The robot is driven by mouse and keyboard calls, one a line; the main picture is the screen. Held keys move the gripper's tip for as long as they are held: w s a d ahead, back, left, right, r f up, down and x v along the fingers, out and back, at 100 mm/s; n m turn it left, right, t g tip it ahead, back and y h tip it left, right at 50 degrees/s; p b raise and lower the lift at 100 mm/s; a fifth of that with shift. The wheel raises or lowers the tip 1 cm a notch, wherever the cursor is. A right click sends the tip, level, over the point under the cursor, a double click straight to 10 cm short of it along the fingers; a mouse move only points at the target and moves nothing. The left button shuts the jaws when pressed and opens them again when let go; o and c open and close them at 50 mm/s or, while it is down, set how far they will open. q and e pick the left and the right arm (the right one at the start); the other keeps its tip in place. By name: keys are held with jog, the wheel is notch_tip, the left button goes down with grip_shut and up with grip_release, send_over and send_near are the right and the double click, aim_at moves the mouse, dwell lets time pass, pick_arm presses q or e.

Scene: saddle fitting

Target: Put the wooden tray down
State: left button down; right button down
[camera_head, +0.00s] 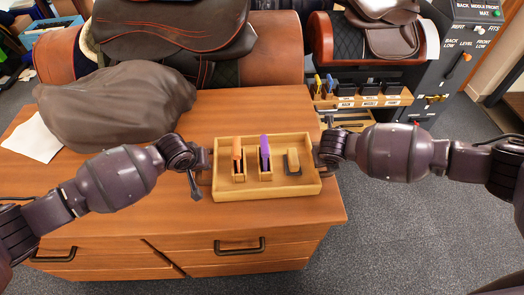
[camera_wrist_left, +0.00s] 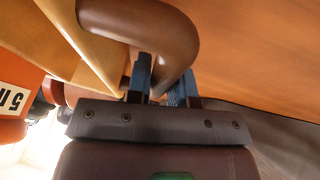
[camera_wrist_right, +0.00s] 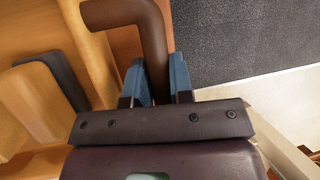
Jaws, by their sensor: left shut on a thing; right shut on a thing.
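The wooden tray (camera_head: 268,192) is a light, shallow box at the front right of the wooden desk in the head view. It holds an orange-handled piece (camera_head: 236,155), a purple-handled piece (camera_head: 265,153) and a dark block with a wooden top (camera_head: 293,162) in a row. My left gripper (camera_head: 208,160) is shut on the brown handle at the tray's left end, also seen in the left wrist view (camera_wrist_left: 160,95). My right gripper (camera_head: 318,157) is shut on the handle at the right end; it shows in the right wrist view (camera_wrist_right: 158,90). I cannot tell whether the tray touches the desk.
White paper (camera_head: 33,138) lies at left. A rack with several slots (camera_head: 365,97) stands at the back right. Bare desk top lies behind the tray.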

pick_arm(q)
jog(key=shift+s+f, duration=0.1)
jog(key=shift+f, duration=0.55)
pick_arm(e)
jog(key=shift+s+f, duration=0.1)
jog(key=shift+f, duration=0.55)
pick_arm(q)
jog(key=c, duration=1.5)
grip_release()
jog(key=shift+f+b, duration=0.2)
jog(key=shift+b, duration=0.15)
pick_arm(e)
jog(key=c, duration=1.5)
grip_release()
jog(key=shift+f, duration=0.2)
pick_arm(q)
jog(key=o, duration=0.5)
jog(key=shift+r, duration=0.15)
pick_arm(e)
jog(key=o, duration=0.5)
jog(key=shift+r, duration=0.15)
pick_arm(q)
jog(key=shift+s+r, duration=0.1)
pick_arm(e)
jog(key=v, duration=1.2)
jog(key=shift+r, duration=0.1)
pick_arm(q)
jog(key=v, duration=1.1)
jog(key=shift+s+a+r, duration=0.15)
jog(key=shift+r, duration=0.2)
